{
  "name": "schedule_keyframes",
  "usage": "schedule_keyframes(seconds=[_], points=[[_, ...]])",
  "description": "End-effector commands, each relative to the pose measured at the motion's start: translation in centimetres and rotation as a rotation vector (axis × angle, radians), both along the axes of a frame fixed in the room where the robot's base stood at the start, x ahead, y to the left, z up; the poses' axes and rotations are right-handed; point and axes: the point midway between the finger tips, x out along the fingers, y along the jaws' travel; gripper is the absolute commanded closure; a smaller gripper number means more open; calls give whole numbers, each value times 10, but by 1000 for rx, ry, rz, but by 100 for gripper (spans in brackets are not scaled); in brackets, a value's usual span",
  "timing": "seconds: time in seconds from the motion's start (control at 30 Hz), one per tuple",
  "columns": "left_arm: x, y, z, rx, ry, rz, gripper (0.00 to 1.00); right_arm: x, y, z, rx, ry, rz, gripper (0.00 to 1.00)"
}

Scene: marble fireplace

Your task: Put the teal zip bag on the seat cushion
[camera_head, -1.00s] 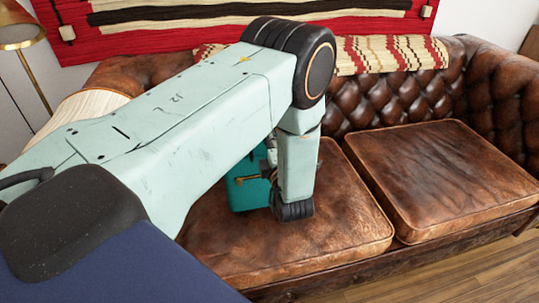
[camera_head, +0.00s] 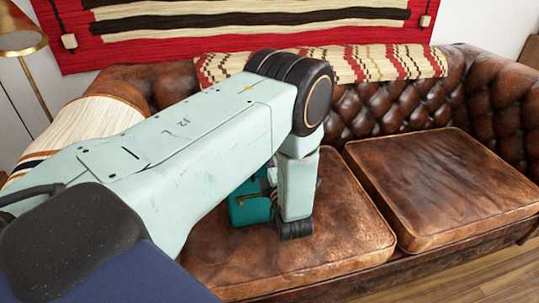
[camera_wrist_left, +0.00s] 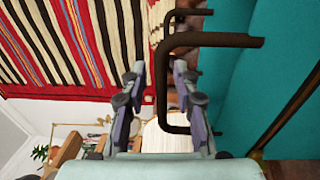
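The teal zip bag (camera_head: 250,208) stands upright on the left part of the near seat cushion (camera_head: 335,235) in the head view, partly hidden by my left arm. Its base appears to meet the leather. In the left wrist view the bag's teal side (camera_wrist_left: 250,90) fills the right part, with dark handle loops (camera_wrist_left: 215,39) reaching left. My left gripper (camera_wrist_left: 160,75) is open, its two fingers clearly apart. One bar of a handle passes between the fingers, nearer the right finger; I cannot tell whether it touches. The fingers are hidden in the head view. My right gripper is out of view.
A second seat cushion (camera_head: 445,190) to the right is bare. The brown leather sofa's tufted backrest (camera_head: 375,112) stands behind, draped with a patterned throw (camera_head: 385,62). A brass lamp (camera_head: 22,45) is at far left. The near cushion's right part is free.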

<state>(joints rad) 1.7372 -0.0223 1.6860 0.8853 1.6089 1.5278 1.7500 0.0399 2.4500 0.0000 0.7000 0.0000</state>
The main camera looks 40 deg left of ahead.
Motion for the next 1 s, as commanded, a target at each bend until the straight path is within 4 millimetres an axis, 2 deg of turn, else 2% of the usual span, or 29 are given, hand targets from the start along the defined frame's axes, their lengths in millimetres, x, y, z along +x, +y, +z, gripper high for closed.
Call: schedule_keyframes(seconds=[0.23, 0.7, 1.0], points=[[-5, -7, 1, 1, 0, -2, 70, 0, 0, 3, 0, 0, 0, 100], [-61, -75, -5, 2, 0, -6, 70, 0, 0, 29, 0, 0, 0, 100], [-77, -91, -8, 2, -3, -1, 70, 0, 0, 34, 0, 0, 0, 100]])
